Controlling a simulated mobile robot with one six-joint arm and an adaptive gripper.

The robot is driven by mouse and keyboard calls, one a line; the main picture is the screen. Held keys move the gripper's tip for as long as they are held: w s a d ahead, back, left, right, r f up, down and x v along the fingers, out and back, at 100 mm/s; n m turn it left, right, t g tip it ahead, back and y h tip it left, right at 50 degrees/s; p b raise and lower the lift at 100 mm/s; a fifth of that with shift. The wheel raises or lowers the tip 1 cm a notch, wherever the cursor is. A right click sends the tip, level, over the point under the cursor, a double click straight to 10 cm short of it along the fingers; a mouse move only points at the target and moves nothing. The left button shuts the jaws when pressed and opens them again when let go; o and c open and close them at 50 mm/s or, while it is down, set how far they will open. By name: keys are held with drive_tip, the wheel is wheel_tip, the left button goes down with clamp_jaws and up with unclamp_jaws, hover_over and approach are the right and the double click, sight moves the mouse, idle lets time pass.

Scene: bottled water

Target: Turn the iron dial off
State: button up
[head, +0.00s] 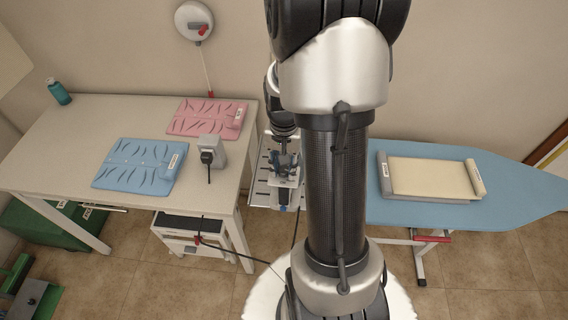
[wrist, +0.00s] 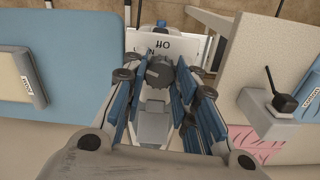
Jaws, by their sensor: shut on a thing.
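The iron dial (wrist: 160,72) is a dark grey ribbed knob in the middle of the wrist view. Behind it is a white face (wrist: 190,48) with upside-down black lettering that reads OFF near the knob; other letters are partly hidden. My gripper (wrist: 158,84) is shut on the dial, with blue-padded fingers on both sides of it. In the head view my gripper (head: 287,160) is down between the table and the ironing board, over a slotted metal rest (head: 262,194). My arm hides much of this spot, and the iron's body is hard to make out.
A white table (head: 75,130) stands left, with a blue board (head: 135,165), a pink board (head: 205,117) and a grey box with a black plug (head: 212,152). The blue ironing board (head: 520,190) is right, carrying a cream pad (head: 430,177). A dark cord hangs near the rest.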

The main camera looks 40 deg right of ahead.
sight(284, 169)
drive_tip(key=shift+m, duration=1.1)
drive_tip(key=o, duration=1.1)
drive_tip(key=shift+r, duration=0.1)
wheel_tip(284, 169, up, 12)
drive_tip(key=shift+f, duration=0.1)
